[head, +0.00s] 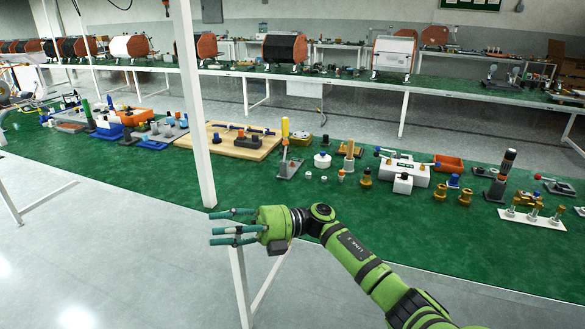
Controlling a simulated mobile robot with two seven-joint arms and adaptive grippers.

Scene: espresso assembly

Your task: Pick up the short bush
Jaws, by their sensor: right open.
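Several small brass bush-like parts stand on the green table (130,185) right of centre: one brass part (366,178), a second brass part (440,191) and a third brass part (465,197). I cannot tell which is the short bush. My right gripper (216,229) is open and empty, with its teal fingers pointing left. It shows at the table's front edge, in front of the foot of a white post and well left of the brass parts. My left gripper is not in view.
A white post (190,90) rises at the table's front edge. A wooden board (228,143), a white box with levers (404,170), an orange tray (449,163) and a white plate with brass pieces (530,219) crowd the table. Its front strip is mostly bare.

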